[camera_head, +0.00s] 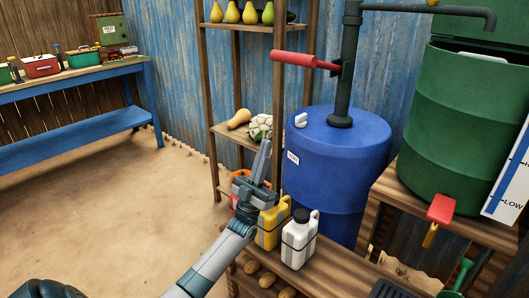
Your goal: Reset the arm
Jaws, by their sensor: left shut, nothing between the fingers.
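My left arm comes in from the bottom and reaches up to the middle of the view. My left gripper (262,160) is shut and empty, its fingers pointing up in front of the wooden shelf. It overlaps the yellow jug (270,228) and a red-orange item (238,185) in the picture; I cannot tell whether it touches either. A dark rounded part at the bottom left corner may be my own body. My right gripper is not in view.
A white jug (299,240) stands right of the yellow one. A blue barrel (335,160) with a red-handled pump (295,59) is behind. A green barrel (455,120) with a red tap (441,209) stands right. A blue table (75,77) stands far left; sandy floor between is clear.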

